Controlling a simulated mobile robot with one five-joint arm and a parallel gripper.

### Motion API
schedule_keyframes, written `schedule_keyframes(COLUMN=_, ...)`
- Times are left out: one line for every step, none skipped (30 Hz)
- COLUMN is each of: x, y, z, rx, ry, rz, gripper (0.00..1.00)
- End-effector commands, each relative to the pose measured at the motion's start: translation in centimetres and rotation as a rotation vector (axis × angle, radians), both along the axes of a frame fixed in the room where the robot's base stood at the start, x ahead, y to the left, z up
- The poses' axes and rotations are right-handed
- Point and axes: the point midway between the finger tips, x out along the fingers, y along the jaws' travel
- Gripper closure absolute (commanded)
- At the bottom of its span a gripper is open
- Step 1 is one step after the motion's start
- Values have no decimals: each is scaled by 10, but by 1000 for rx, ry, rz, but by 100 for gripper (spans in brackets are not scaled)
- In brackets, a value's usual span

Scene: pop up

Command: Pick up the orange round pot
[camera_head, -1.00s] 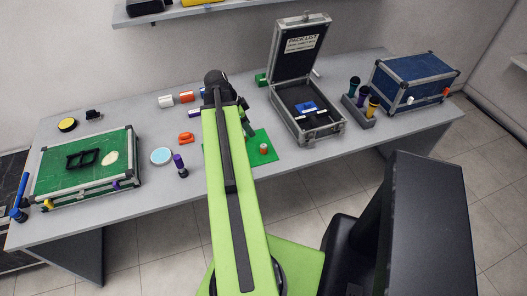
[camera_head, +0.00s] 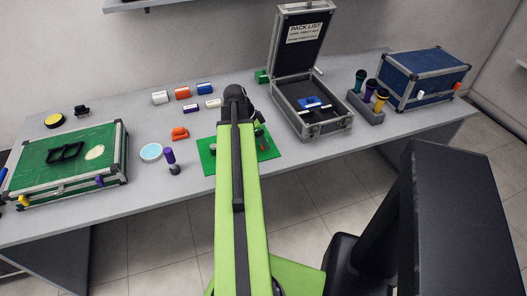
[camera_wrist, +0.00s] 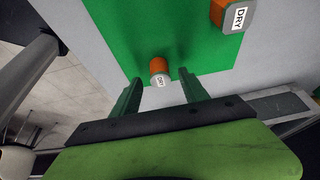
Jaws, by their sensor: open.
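The orange round pot (camera_wrist: 158,66) is on the green mat (camera_wrist: 115,25) in the wrist view, with a pale end marked "DRY" facing the camera. My gripper (camera_wrist: 160,90) is open, its two green fingers apart. In the picture the pot lies between and just beyond the fingertips, with nothing held. I cannot tell the height gap. A larger orange piece (camera_wrist: 218,12), also marked "DRY", is at the mat's upper right. In the head view my arm covers much of the mat (camera_head: 204,160), and I cannot make out the orange round pot there.
An open case (camera_head: 327,128) and a holder (camera_head: 366,113) with coloured-top items stand right of the mat. A blue case (camera_head: 425,75) is further right. A green-topped case (camera_head: 110,150), pale blue disc (camera_head: 151,152), purple-topped item (camera_head: 170,160) and orange piece (camera_head: 180,133) lie left.

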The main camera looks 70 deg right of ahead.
Motion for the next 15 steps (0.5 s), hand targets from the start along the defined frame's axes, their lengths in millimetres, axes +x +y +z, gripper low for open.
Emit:
schedule_keyframes(x=-3, y=-3, z=-18, rx=0, ry=0, rz=-1, gripper=48)
schedule_keyframes(x=-4, y=-4, z=-21, rx=0, ry=0, rz=-1, gripper=48)
schedule_keyframes(x=-6, y=-5, z=-24, rx=0, ry=0, rz=-1, gripper=48)
schedule_keyframes(x=-6, y=-6, z=-25, rx=0, ry=0, rz=-1, gripper=48)
schedule_keyframes(x=-7, y=-6, z=-25, rx=0, ry=0, rz=-1, gripper=48)
schedule_keyframes(x=-7, y=-6, z=-23, rx=0, ry=0, rz=-1, gripper=48)
schedule_keyframes(x=-7, y=-6, z=-22, rx=0, ry=0, rz=-1, gripper=48)
schedule_keyframes(x=-7, y=-6, z=-21, rx=0, ry=0, rz=-1, gripper=48)
schedule_keyframes(x=-7, y=-6, z=-21, rx=0, ry=0, rz=-1, gripper=48)
schedule_keyframes(x=-7, y=-6, z=-21, rx=0, ry=0, rz=-1, gripper=48)
schedule_keyframes(x=-7, y=-6, z=-21, rx=0, ry=0, rz=-1, gripper=50)
schedule_keyframes(x=-7, y=-6, z=-21, rx=0, ry=0, rz=-1, gripper=56)
schedule_keyframes(x=-7, y=-6, z=-21, rx=0, ry=0, rz=-1, gripper=60)
schedule_keyframes(x=-7, y=-6, z=-21, rx=0, ry=0, rz=-1, gripper=64)
schedule_keyframes(x=-7, y=-6, z=-21, rx=0, ry=0, rz=-1, gripper=69)
